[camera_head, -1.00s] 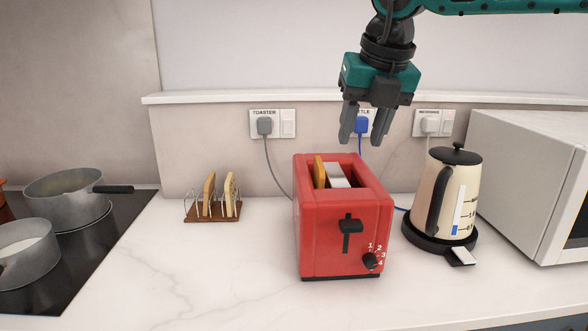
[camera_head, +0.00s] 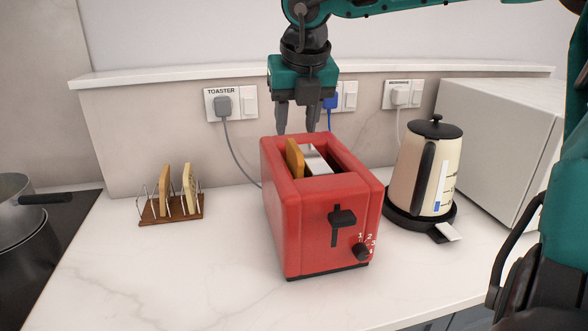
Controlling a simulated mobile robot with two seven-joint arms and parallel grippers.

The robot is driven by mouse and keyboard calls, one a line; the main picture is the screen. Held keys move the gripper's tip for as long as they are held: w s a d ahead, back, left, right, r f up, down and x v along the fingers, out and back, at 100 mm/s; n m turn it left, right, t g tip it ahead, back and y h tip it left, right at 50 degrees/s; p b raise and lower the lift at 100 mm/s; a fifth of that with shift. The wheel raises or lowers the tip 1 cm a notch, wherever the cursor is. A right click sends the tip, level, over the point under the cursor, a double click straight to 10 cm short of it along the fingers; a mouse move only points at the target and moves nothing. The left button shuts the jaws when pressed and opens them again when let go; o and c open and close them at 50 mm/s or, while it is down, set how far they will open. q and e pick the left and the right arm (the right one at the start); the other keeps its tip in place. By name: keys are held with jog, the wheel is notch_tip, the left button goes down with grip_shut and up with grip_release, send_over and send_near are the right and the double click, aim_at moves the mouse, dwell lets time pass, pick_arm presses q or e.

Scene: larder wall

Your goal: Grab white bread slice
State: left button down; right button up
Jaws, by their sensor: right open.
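A red toaster (camera_head: 318,227) stands on the white counter. A golden-brown bread slice (camera_head: 294,160) sticks up from its left slot. A wooden-based wire rack (camera_head: 186,212) to the left holds two upright slices, a brown slice (camera_head: 164,190) and a paler, whitish slice (camera_head: 190,189). My right gripper (camera_head: 297,127) points down with its fingers apart and empty. In the picture it hangs just above the toaster's back edge, apart from the rack. How far it is behind the toaster is hard to tell. My left gripper is not in view.
A cream kettle (camera_head: 426,167) on a black base and a white microwave (camera_head: 493,141) stand on the right. Pots on a black hob (camera_head: 62,238) are at the left. The toaster's grey cord (camera_head: 238,152) runs up to a wall socket. The front-left counter is clear.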

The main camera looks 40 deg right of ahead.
aim_at(295, 146)
jog(key=shift+x, duration=2.75)
jog(key=shift+s+d, duration=0.15)
jog(key=shift+c, duration=0.3)
grip_shut()
